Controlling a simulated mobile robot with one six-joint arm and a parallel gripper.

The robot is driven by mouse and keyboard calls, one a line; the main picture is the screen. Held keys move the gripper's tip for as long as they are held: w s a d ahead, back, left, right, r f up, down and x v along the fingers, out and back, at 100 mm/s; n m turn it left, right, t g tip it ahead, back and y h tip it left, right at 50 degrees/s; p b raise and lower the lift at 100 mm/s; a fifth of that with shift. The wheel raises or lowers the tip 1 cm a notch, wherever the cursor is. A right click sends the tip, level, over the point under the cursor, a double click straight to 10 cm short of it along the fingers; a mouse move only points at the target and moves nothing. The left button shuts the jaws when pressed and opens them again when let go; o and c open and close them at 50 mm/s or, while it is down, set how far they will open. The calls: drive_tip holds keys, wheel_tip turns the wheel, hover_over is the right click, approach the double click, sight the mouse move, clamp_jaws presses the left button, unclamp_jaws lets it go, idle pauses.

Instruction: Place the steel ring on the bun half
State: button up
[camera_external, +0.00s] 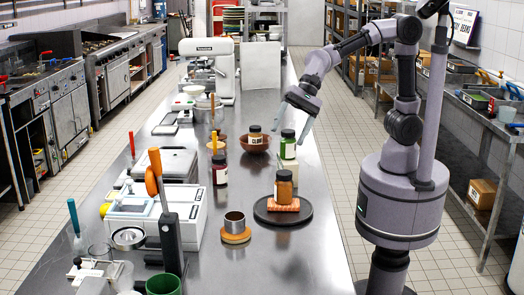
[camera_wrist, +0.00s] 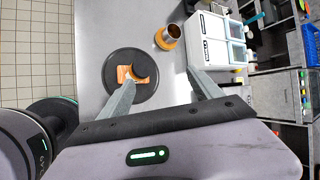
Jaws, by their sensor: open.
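The steel ring (camera_external: 235,221) is a short open metal cylinder. It stands upright on the round orange-brown bun half (camera_external: 236,238), which lies on the steel counter. In the wrist view the ring (camera_wrist: 173,31) and the bun half (camera_wrist: 161,42) show at the top, left of the white machine. My gripper (camera_external: 293,128) is open and empty, above the counter and farther back than the ring, to its right. The ring and gripper are well apart.
Right of the ring is a dark round plate (camera_external: 262,214) with an orange slab (camera_external: 285,206) and a brown jar (camera_external: 284,187) on it. White machines (camera_external: 180,215) stand to the left. Jars and a brown bowl (camera_external: 255,146) stand behind. The front right counter is clear.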

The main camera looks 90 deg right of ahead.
drive_tip(key=s+d+n+h, duration=0.2)
drive_tip(key=s+d+n, duration=0.3)
drive_tip(key=s+d, duration=0.2)
drive_tip(key=s+d+f+n+h, duration=0.1)
drive_tip(key=s+d+n, duration=0.4)
drive_tip(key=s, duration=0.7)
drive_tip(key=shift+d+f+n+t+h, duration=0.35)
drive_tip(key=shift+d+h, duration=0.25)
drive_tip(key=shift+d, duration=0.4)
drive_tip(key=shift+r, duration=0.1)
